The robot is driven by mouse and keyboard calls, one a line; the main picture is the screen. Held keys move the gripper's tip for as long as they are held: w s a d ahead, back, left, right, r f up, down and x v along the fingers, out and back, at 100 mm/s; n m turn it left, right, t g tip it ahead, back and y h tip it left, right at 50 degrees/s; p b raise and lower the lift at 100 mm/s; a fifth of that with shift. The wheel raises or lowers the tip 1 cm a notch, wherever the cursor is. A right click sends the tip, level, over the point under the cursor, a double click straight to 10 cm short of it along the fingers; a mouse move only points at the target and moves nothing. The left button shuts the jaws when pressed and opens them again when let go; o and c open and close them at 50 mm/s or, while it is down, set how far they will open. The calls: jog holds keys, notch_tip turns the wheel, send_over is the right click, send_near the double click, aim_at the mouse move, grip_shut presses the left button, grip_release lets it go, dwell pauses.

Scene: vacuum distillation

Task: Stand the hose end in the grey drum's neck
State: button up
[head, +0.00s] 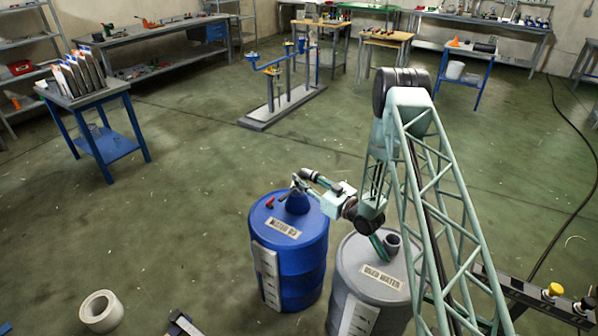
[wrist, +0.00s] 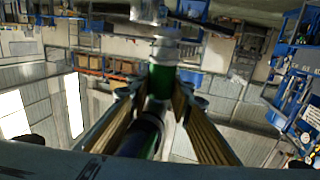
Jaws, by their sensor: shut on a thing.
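The grey drum (head: 365,285), labelled "USED WATER", stands at lower centre right in the head view. Its short, dark-mouthed neck (head: 393,243) rises from the top. My gripper (head: 299,183) is left of that neck, over the blue drum (head: 290,270). In the wrist view my gripper (wrist: 155,92) is shut on the hose end, a green tubular piece (wrist: 160,80) with a pale grey collar (wrist: 164,50). The held piece is too small to make out clearly in the head view. The grey drum does not show in the wrist view.
The blue drum has a blue raised fitting (head: 297,202) close below my gripper and a small red part (head: 270,202). A pipe stand (head: 285,100) stands behind. Open floor lies left of the drums.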

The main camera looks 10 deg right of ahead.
jog(key=s+r, duration=0.1)
jog(key=s, duration=0.7)
jog(key=shift+s+d+p, duration=0.2)
jog(key=shift+s+p, duration=0.1)
jog(key=shift+s, duration=0.05)
jog(key=w+r+m+t+h, duration=0.1)
jog(key=w+r+m+h, duration=0.2)
jog(key=r, duration=1.1)
jog(key=w+r+m+t+h, duration=0.1)
jog(key=w+r+m+h, duration=0.2)
jog(key=r, duration=1)
jog(key=w+h, duration=0.1)
jog(key=h, duration=0.2)
jog(key=shift+w+a+r+t+h, duration=0.25)
jog(key=shift+w+r+t+h, duration=0.05)
jog(key=shift+w+r+t, duration=0.1)
